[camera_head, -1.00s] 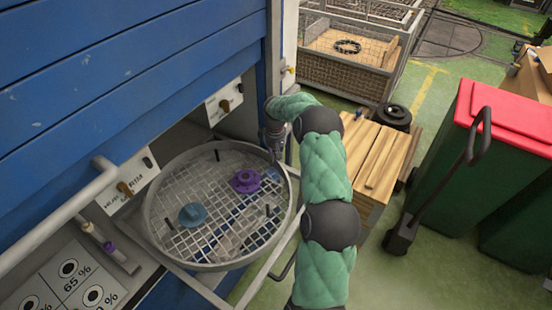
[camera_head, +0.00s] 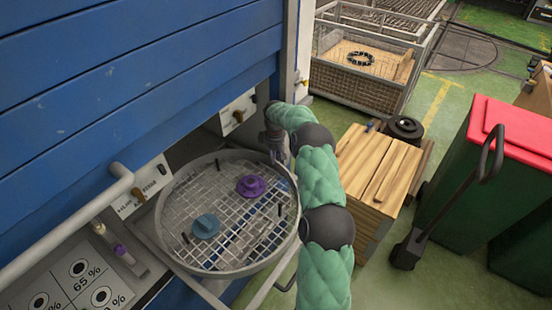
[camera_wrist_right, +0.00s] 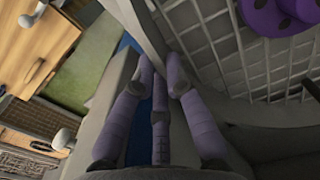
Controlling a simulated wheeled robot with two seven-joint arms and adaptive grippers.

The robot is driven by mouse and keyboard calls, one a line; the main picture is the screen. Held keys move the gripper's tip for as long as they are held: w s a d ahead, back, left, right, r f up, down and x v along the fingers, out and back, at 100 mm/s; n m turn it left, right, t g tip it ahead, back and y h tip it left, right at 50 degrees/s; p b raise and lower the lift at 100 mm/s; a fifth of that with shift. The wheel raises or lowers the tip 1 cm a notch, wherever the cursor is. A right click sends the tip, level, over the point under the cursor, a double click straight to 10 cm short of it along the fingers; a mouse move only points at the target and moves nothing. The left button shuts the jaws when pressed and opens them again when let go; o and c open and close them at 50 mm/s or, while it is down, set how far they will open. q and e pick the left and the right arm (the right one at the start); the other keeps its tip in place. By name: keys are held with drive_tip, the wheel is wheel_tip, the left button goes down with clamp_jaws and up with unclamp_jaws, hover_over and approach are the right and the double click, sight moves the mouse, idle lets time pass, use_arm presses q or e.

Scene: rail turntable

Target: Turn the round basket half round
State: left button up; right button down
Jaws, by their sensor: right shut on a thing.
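My right gripper (camera_head: 277,152) is at the basket's far right rim, reaching down from above. In the right wrist view, its fingers (camera_wrist_right: 172,75) are closed around the rim, with the mesh and purple part to the right. The fingertips are partly hidden in the head view. My left gripper is not in view.
The blue slatted panel (camera_head: 120,90) rises above the recess. A grey rail (camera_head: 65,220) runs at the left. To the right stand a wooden crate (camera_head: 378,170), a green bin with a red lid (camera_head: 505,140) and a black-handled cart (camera_head: 440,220).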

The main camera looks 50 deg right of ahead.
drive_tip(key=c, duration=1.2)
unclamp_jaws()
drive_tip(key=shift+c, duration=0.2)
wheel_tip(320, 180, up, 8)
drive_tip(key=shift+f, duration=0.25)
